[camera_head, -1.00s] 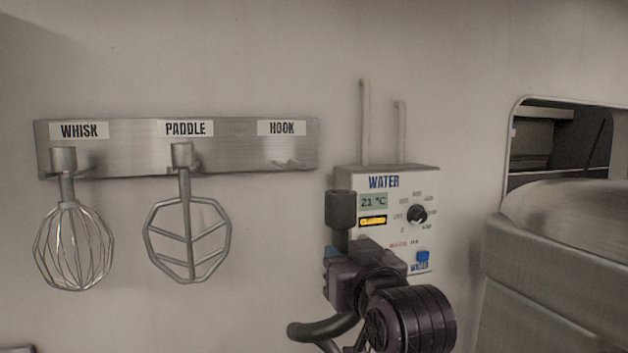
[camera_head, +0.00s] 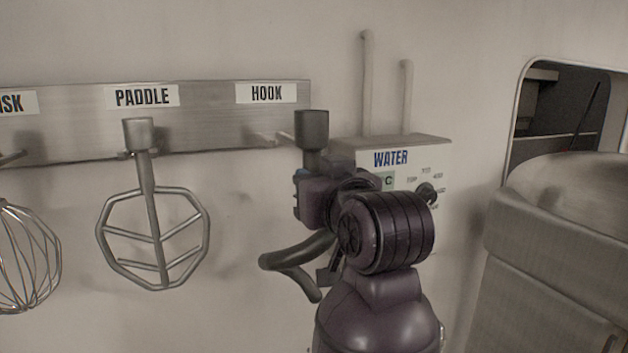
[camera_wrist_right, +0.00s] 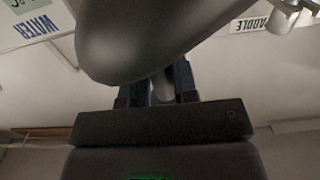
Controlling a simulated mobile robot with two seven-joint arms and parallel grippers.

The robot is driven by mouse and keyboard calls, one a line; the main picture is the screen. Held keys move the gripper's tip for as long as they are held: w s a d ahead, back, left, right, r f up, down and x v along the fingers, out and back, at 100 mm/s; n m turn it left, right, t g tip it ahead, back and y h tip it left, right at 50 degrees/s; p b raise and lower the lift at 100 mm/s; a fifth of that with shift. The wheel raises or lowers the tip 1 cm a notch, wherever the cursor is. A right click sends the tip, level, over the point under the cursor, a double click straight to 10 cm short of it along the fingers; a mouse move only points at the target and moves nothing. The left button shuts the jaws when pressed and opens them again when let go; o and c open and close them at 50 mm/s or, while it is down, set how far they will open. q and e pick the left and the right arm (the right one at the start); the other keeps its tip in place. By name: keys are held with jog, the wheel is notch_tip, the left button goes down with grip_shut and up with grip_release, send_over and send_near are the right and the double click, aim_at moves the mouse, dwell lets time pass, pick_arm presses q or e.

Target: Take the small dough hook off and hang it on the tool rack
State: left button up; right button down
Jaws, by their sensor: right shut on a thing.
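The small dough hook is dark grey, with its socket end (camera_head: 312,128) up and its curved arm (camera_head: 298,262) below. My right gripper (camera_head: 318,192) is shut on its shank, and the hook hangs upright, clear of the floor. In the right wrist view the hook's grey body (camera_wrist_right: 145,40) looms over the gripper fingers (camera_wrist_right: 155,88). My left gripper is not in view.
A paddle (camera_head: 152,235) hangs under its label, and a whisk (camera_head: 25,255) hangs at the left edge. A water panel (camera_head: 391,158) with two pipes is partly hidden behind my right arm.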

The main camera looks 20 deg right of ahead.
jog(key=w, duration=0.7)
jog(key=shift+w+a, duration=0.15)
jog(key=shift+w, duration=0.05)
dwell(0.5)
jog(key=w, duration=0.8)
jog(key=shift+a, duration=0.15)
dwell(4.8)
jog(key=shift+w+f, duration=0.1)
jog(key=shift+f, duration=0.1)
dwell(0.7)
